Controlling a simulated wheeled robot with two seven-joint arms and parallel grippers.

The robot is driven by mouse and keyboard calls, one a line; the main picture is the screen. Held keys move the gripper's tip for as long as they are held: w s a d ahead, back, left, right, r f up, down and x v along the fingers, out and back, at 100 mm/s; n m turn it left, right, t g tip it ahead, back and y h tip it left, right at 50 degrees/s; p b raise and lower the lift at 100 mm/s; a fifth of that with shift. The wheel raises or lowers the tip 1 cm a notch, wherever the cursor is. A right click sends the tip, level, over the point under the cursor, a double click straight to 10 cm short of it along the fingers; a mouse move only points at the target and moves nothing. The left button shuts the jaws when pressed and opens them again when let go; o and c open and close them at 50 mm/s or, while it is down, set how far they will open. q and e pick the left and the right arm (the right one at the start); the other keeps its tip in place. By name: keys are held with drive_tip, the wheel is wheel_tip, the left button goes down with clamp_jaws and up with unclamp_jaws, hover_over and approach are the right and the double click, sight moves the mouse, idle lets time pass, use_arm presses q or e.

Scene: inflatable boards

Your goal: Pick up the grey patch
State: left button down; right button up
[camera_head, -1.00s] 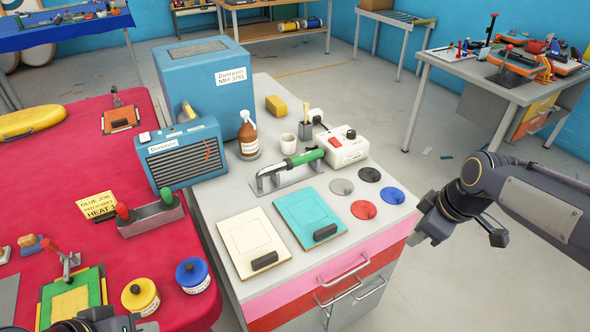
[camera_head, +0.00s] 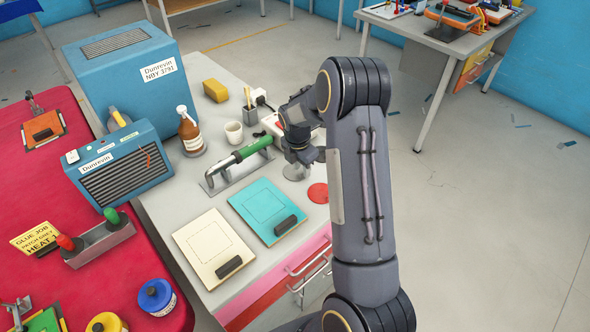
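The grey patch (camera_head: 294,173) is a flat round disc on the grey worktop, partly covered by my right gripper. My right gripper (camera_head: 303,160) points down just above the grey patch. Its fingers are small and dark here, and I cannot tell how far apart they are or whether they touch the patch. The red patch (camera_head: 318,193) lies beside the grey one, partly hidden by my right arm. The blue and black patches are hidden behind my arm. My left gripper is out of view.
A green-handled tool (camera_head: 240,160) on a metal stand is left of the gripper. A teal board (camera_head: 262,205) and a cream board (camera_head: 208,240) lie in front. A white cup (camera_head: 233,133), brown bottle (camera_head: 189,132) and white switch box (camera_head: 271,124) stand behind.

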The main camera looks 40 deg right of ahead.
drive_tip(key=shift+d+f, duration=0.2)
drive_tip(key=shift+f, duration=0.9)
clamp_jaws()
drive_tip(key=shift+r, duration=0.15)
drive_tip(key=shift+r, duration=0.2)
wheel_tip(320, 180, up, 2)
drive_tip(key=shift+r+b, duration=0.15)
drive_tip(key=shift+b, duration=0.5)
drive_tip(key=s+a+r+b, duration=0.2)
drive_tip(key=s+a+r, duration=0.6)
drive_tip(key=s+r, duration=0.2)
drive_tip(key=shift+s+a, duration=0.2)
drive_tip(key=shift+s, duration=0.5)
